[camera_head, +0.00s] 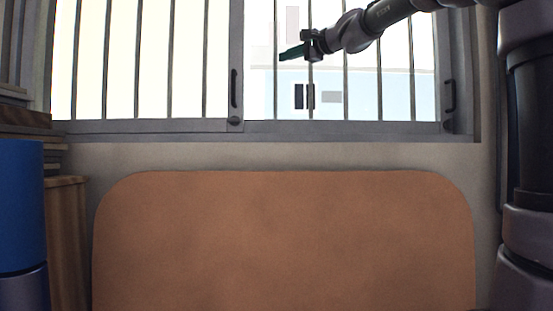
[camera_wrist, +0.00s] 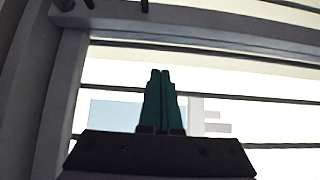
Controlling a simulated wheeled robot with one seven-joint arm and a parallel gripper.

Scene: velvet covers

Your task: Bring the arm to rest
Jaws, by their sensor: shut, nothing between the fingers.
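My gripper (camera_head: 281,57) is at the upper middle of the head view, in front of the barred window (camera_head: 180,65). Its green fingers point left, with the arm reaching in from the upper right. In the wrist view my gripper (camera_wrist: 160,74) shows its two green fingers side by side and shut, with nothing between them. The window frame (camera_wrist: 68,85) and bars fill the background there. I cannot tell how far the fingers are from the bars.
An orange-brown rounded panel (camera_head: 285,240) stands below the window against a pale wall (camera_head: 290,155). A wooden piece of furniture (camera_head: 66,240) is at the left. A blue cylinder (camera_head: 20,200) is at the left edge. No loose objects lie near the gripper.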

